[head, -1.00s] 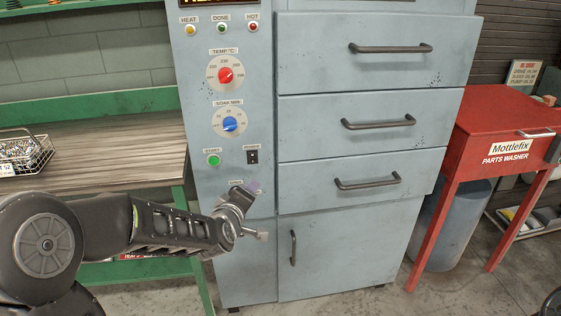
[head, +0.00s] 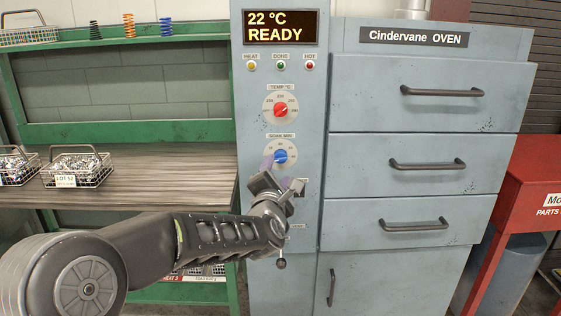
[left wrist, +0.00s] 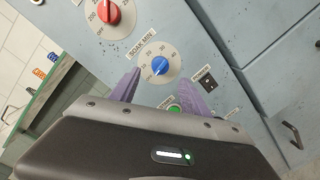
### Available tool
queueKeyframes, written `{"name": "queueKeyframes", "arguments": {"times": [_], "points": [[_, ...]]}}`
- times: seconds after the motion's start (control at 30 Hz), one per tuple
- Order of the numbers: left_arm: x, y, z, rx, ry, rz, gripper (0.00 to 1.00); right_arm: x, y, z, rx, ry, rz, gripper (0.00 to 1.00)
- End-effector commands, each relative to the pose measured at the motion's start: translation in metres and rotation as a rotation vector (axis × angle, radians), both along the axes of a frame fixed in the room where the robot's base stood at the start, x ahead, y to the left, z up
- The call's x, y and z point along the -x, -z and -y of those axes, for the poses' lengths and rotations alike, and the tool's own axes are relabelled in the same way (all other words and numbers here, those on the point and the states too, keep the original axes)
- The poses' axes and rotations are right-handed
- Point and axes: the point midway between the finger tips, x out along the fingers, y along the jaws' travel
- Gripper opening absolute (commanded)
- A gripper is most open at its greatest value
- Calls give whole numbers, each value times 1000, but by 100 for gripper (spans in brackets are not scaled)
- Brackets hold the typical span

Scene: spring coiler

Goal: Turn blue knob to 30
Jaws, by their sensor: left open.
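The blue knob (head: 281,157) sits on a white dial labelled SOAK MIN on the oven's control panel, below the red TEMP knob (head: 281,110). In the left wrist view the blue knob (left wrist: 160,66) shows between and beyond my fingertips, its pointer too small to read surely. My left gripper (head: 282,172) is open and empty, just below and in front of the blue knob, its purple fingers (left wrist: 155,84) spread to either side, not visibly touching it. The green start button is hidden in the head view but shows in the left wrist view (left wrist: 174,108). My right gripper is not in view.
The oven display (head: 281,29) reads 22 °C READY. A black rocker switch (left wrist: 209,86) is right of the start button. Oven drawers (head: 425,95) with protruding handles are to the right. A bench (head: 150,186) with wire baskets is left; a red parts washer (head: 535,180) stands far right.

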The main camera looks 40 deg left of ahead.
Motion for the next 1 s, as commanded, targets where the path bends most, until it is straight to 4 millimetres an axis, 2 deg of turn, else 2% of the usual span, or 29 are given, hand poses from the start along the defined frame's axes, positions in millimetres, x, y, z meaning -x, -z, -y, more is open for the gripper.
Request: {"name": "queueKeyframes", "arguments": {"times": [0.4, 0.5, 0.83, 1.0], "points": [[-51, 0, -30, -2, 1, -2, 55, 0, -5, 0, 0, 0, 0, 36], [-59, 0, -35, -1, -1, -1, 55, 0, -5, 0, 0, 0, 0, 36], [-62, 0, -37, 0, 0, 0, 55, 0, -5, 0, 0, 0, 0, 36], [-62, 0, -36, 0, 0, 0, 41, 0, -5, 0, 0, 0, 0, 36]]}}
